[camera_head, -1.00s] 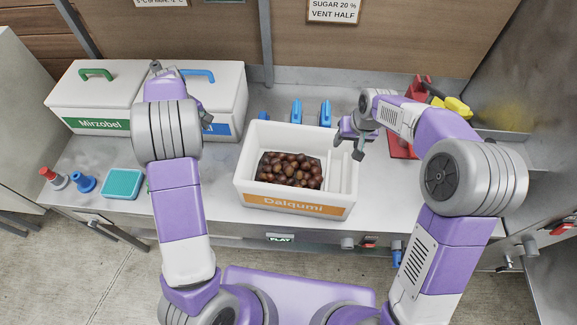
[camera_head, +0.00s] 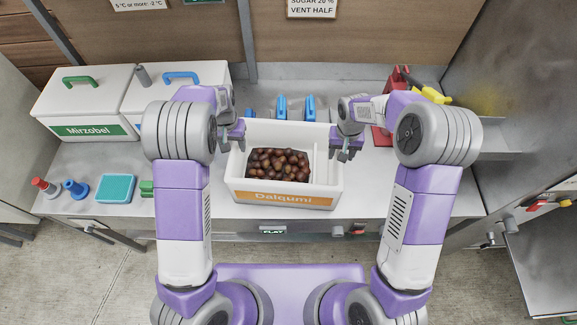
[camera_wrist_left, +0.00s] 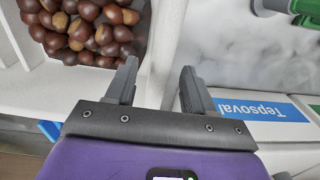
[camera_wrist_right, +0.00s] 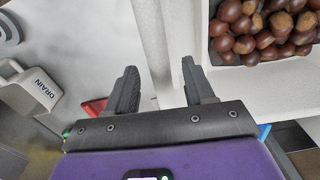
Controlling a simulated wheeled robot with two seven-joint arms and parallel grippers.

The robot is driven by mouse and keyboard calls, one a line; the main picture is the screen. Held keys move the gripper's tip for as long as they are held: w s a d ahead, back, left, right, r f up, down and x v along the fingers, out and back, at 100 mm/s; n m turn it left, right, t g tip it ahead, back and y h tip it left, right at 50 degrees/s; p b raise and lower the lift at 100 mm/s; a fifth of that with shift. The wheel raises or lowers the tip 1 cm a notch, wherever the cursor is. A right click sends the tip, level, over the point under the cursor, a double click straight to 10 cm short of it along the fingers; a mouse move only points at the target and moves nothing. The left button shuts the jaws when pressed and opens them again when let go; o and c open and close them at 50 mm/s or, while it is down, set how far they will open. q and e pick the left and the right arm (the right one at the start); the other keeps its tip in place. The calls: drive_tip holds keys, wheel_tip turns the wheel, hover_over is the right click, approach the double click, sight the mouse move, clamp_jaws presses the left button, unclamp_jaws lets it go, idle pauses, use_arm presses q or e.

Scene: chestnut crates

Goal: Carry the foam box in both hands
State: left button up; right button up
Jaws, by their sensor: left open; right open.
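The white foam box (camera_head: 285,199), with an orange Dalqumi label, stands on the steel counter. Brown chestnuts (camera_head: 278,164) fill its larger compartment; narrow compartments on its right look empty. My left gripper (camera_head: 233,137) is at the box's left wall. In the left wrist view its open fingers (camera_wrist_left: 160,88) stand either side of that wall's rim (camera_wrist_left: 163,45). My right gripper (camera_head: 346,149) is at the right wall. In the right wrist view its open fingers (camera_wrist_right: 163,90) stand either side of that rim (camera_wrist_right: 152,35). Contact with the walls cannot be told.
Two lidded white boxes, one labelled Mirzobel (camera_head: 82,105), stand at the back left.

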use_arm(q)
drive_tip(key=shift+f, duration=2.8)
use_arm(e)
drive_tip(key=shift+f, duration=2.8)
use_arm(q)
clamp_jaws()
use_arm(e)
clamp_jaws()
use_arm(q)
drive_tip(key=shift+r, duration=0.1)
use_arm(e)
drive_tip(key=shift+r, duration=0.1)
